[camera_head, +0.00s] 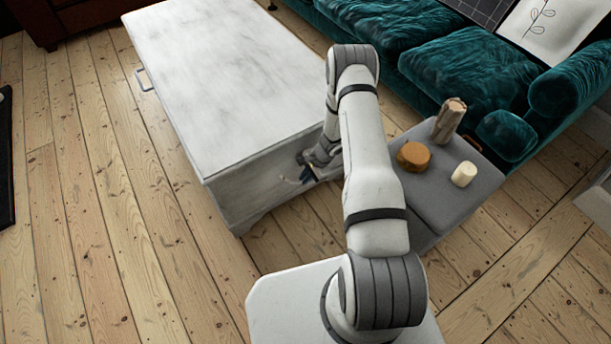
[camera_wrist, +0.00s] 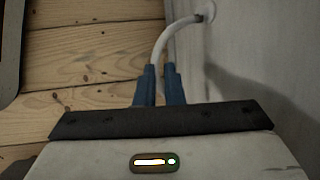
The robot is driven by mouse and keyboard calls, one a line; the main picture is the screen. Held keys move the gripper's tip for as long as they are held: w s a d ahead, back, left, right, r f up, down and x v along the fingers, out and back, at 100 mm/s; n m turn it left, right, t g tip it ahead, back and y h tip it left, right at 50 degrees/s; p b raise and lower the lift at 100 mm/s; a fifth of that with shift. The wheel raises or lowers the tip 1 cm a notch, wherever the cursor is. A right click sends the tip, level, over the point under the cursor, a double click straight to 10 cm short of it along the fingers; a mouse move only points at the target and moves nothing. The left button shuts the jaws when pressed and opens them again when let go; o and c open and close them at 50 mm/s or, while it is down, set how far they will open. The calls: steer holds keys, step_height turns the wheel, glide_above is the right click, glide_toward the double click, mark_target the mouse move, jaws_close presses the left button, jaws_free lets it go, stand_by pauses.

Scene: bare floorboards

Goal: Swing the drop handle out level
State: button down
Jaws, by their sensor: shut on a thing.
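The white chest (camera_head: 225,75) stands on the floorboards, and its near end face is partly behind my arm. In the wrist view a pale, curved drop handle (camera_wrist: 165,37) runs from a round mount on the chest's wall (camera_wrist: 240,55) to my gripper (camera_wrist: 160,72). The blue fingertips are closed around the handle's end and stand off from the wall. The handle's tilt relative to level is hard to tell. In the head view my gripper (camera_head: 306,176) is low at the chest's near end, and the handle there is too small to make out.
A teal sofa (camera_head: 450,65) is behind.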

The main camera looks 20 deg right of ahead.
steer(key=shift+a, duration=0.15)
steer(key=c, duration=1.5)
jaws_free()
steer(key=shift+c, duration=0.2)
steer(key=p+v, duration=0.1)
steer(key=v, duration=0.7)
steer(key=shift+p, duration=0.35)
steer(key=shift+f, duration=0.1)
